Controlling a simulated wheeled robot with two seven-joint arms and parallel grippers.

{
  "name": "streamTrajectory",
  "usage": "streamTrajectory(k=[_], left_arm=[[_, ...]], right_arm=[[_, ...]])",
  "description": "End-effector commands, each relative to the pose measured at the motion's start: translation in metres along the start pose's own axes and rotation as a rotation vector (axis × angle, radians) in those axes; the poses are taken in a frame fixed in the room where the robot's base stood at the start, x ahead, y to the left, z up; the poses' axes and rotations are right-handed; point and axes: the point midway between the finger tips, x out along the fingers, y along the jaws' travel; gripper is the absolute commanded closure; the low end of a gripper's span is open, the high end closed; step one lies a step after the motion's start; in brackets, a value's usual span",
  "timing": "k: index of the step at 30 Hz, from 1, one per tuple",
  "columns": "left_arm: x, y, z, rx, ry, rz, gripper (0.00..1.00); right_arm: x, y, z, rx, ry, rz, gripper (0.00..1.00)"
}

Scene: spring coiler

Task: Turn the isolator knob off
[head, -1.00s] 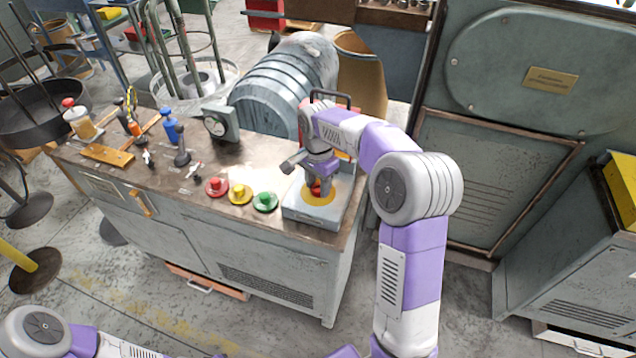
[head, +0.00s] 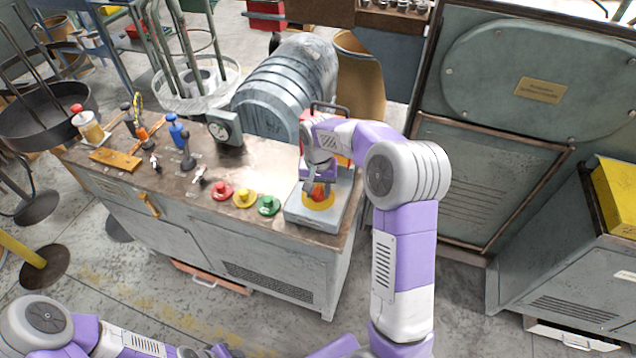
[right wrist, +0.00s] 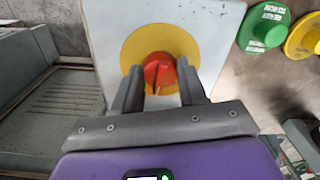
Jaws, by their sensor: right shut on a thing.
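The isolator knob is a red rotary knob (head: 318,193) on a round yellow plate (head: 323,205), set on a light grey box (head: 300,215) at the right end of the workbench. My right gripper (head: 314,186) reaches down over it. In the right wrist view the red knob (right wrist: 160,70) sits between the two fingertips of my right gripper (right wrist: 158,78), which are shut on it. The yellow plate (right wrist: 140,45) shows around it. Part of the knob is hidden by the fingers. My left arm shows at the bottom left, but its gripper is not clearly visible.
Red (head: 221,191), yellow (head: 244,197) and green (head: 268,205) push buttons stand just left of the box. A tall grey cabinet (head: 490,170) stands to the right.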

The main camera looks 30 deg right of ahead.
Motion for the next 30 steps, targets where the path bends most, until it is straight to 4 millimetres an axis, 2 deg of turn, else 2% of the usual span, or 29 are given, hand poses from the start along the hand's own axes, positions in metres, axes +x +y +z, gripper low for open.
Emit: streamTrajectory(k=[1,15,30], left_arm=[[-0.007,0.003,0.0,0.0,0.0,0.0,0.57],[-0.035,0.013,0.002,0.0,0.0,0.0,0.57],[-0.052,0.019,0.002,0.0,0.0,0.0,0.57]], right_arm=[[-0.003,0.001,0.0,-0.043,-0.001,0.001,0.89],[-0.002,0.001,0.0,-0.488,0.0,0.001,0.89],[-0.001,0.0,0.0,-0.845,0.001,0.001,0.89]])
